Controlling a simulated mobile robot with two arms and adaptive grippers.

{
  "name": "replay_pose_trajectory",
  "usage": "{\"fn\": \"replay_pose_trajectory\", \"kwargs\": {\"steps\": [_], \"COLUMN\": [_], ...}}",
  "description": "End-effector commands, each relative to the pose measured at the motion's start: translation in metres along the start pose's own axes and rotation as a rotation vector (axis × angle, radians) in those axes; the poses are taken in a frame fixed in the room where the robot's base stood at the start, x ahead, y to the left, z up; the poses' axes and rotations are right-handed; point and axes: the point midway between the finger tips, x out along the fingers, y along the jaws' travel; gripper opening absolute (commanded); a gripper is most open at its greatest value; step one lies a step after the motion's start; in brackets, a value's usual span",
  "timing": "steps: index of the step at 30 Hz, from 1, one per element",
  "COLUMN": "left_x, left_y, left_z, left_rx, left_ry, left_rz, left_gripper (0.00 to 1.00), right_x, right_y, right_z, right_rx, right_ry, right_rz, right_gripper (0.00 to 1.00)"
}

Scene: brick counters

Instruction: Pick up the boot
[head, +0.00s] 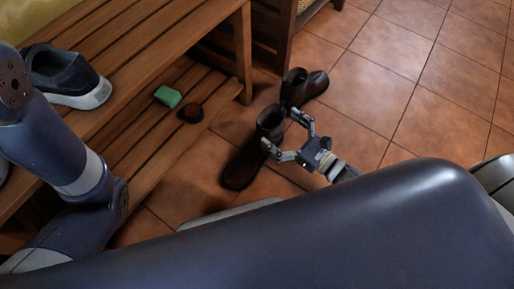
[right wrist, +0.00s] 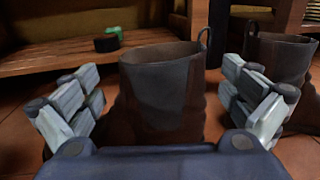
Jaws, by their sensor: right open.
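A pair of dark brown boots stands on the tiled floor beside the wooden bench. The nearer boot (head: 245,155) has its shaft (right wrist: 162,95) between the open fingers of my right gripper (head: 283,133). In the right wrist view, one finger of the right gripper (right wrist: 163,105) is on each side of the shaft, with the boot's upper rim facing me. The other boot (head: 301,88) is just behind, and its shaft shows on the right in the right wrist view (right wrist: 278,62). Contact between fingers and boot cannot be told. My left gripper is not in view.
A wooden bench (head: 130,62) with a lower slatted shelf (head: 150,150) stands at left. A sneaker (head: 68,78) is on its top. A green sponge (head: 168,96) and a dark round item (head: 191,112) lie on the shelf. Floor tiles (head: 420,110) at right are clear.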

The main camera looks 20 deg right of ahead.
Motion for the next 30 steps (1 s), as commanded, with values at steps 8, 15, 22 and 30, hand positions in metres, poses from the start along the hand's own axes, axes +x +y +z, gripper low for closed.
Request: {"fn": "replay_pose_trajectory", "kwargs": {"steps": [8,15,22,30], "left_x": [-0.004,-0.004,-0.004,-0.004], "left_y": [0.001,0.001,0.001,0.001], "left_z": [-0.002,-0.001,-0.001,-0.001], "left_rx": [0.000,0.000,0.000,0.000], "left_ry": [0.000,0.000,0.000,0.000], "left_rz": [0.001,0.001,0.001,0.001], "left_gripper": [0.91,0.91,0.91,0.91], "right_x": [0.034,0.035,0.035,0.036], "right_y": [0.001,0.001,0.001,0.001], "right_z": [0.003,0.004,0.004,0.005], "right_rx": [0.000,0.001,0.001,0.002], "right_ry": [-0.001,0.000,0.000,-0.004], "right_rz": [0.001,0.000,0.000,0.001], "right_gripper": [1.00,1.00,0.50,0.34]}}
